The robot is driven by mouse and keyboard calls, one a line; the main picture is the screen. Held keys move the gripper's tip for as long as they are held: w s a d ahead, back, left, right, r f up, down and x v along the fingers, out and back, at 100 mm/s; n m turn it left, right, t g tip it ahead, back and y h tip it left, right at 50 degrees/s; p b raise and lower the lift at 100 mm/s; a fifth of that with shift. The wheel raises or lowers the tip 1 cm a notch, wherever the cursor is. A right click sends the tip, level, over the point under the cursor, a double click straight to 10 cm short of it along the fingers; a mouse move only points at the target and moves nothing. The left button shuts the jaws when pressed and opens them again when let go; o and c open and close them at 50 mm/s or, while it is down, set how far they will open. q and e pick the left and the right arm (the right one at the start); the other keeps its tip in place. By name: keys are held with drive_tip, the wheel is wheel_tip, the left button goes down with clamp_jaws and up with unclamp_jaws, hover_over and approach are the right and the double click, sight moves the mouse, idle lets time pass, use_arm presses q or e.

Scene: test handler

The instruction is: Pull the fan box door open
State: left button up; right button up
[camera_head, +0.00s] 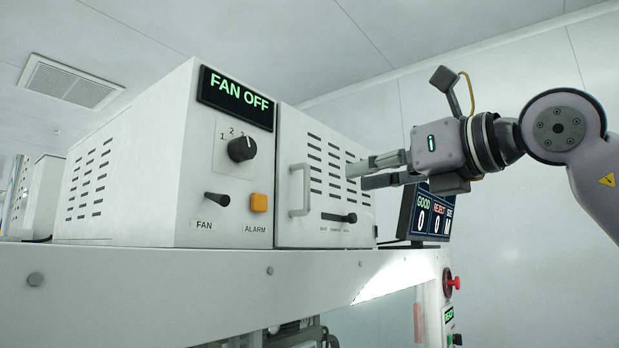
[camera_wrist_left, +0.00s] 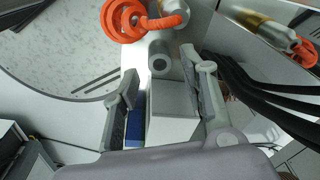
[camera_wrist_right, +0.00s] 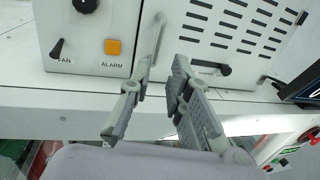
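The white fan box (camera_head: 122,170) stands on a white ledge. Its slotted door (camera_head: 340,150) looks shut and carries a grey vertical handle (camera_head: 299,190) on its left side. A dark lever (camera_head: 338,217) sits low on the door. My right gripper (camera_head: 365,174) is open, in front of the door and right of the handle in the head view. In the right wrist view the handle (camera_wrist_right: 158,40) shows beyond the open fingers (camera_wrist_right: 160,72), apart from them as far as I can tell. My left gripper (camera_wrist_left: 158,68) is open and empty, seen only in its wrist view.
The front panel has a FAN OFF display (camera_head: 236,97), a knob (camera_head: 242,149), a fan switch (camera_head: 217,199) and an orange alarm button (camera_head: 259,202). A counter screen (camera_head: 426,214) stands right of the box. Orange coiled tubing (camera_wrist_left: 125,20) and black cables (camera_wrist_left: 265,90) surround my left gripper.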

sight(309, 185)
drive_tip(key=p+x, duration=0.2)
drive_tip(key=x, duration=0.5)
drive_tip(key=shift+r+p, duration=0.15)
drive_tip(key=shift+p, duration=0.2)
drive_tip(key=p+x, duration=0.2)
drive_tip(key=x, duration=0.2)
drive_tip(key=shift+w+a, duration=0.1)
drive_tip(key=shift+a, duration=0.15)
drive_tip(key=shift+w+a+p, duration=0.25)
drive_tip(key=shift+w+p, duration=0.1)
drive_tip(key=shift+p, duration=0.2)
use_arm(q)
wheel_tip(309, 185, up, 6)
drive_tip(key=shift+d+r, duration=0.15)
drive_tip(key=shift+d, duration=0.3)
use_arm(e)
drive_tip(key=shift+w+a+f, duration=0.2)
drive_tip(key=shift+f, duration=0.05)
drive_tip(key=shift+c, duration=0.5)
clamp_jaws()
